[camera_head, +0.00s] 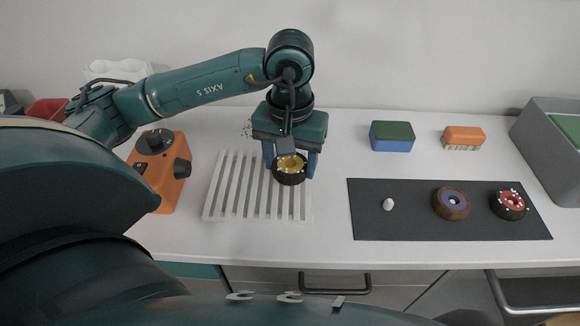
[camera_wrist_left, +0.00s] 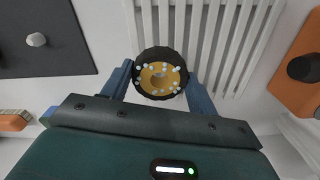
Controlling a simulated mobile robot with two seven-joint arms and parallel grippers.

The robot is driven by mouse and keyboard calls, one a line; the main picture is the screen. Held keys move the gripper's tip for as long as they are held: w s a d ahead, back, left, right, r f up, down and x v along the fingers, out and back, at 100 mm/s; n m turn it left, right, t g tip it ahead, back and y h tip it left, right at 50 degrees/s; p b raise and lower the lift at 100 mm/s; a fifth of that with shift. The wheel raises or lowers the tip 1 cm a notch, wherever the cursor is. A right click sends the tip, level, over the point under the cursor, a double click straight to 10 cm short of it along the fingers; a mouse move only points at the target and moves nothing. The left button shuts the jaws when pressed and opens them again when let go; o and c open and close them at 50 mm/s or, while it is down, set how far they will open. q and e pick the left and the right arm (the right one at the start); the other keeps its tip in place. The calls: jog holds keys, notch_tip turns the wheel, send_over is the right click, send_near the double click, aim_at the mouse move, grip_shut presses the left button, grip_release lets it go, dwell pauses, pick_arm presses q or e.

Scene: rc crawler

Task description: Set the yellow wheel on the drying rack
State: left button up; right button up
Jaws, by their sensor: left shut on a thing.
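The yellow wheel (camera_head: 291,166) has a black tyre and a yellow hub. My left gripper (camera_head: 291,168) is shut on it, with one blue finger on each side. It also shows in the left wrist view (camera_wrist_left: 160,74), between the fingers, with pale dots on its hub. The white slatted drying rack (camera_head: 232,190) lies on the counter under and to the left of the wheel. The wheel is over the rack's back right part; I cannot tell whether it touches the slats. My right gripper is not in view.
An orange device (camera_head: 160,168) stands left of the rack. A green-blue sponge (camera_head: 392,136), orange brush (camera_head: 463,138) and grey bin (camera_head: 545,150) are behind.

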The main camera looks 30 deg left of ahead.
pick_arm(q)
notch_tip(320, 180, down, 2)
jog(key=shift+f, duration=0.1)
jog(key=shift+f+b, duration=0.25)
jog(key=shift+b, duration=0.1)
jog(key=o, duration=1)
jog(key=shift+r, duration=0.1)
jog(key=shift+c, duration=0.2)
jog(key=shift+r+p, duration=0.4)
jog(key=shift+p, duration=0.1)
notch_tip(320, 180, up, 12)
jog(key=shift+f, duration=0.2)
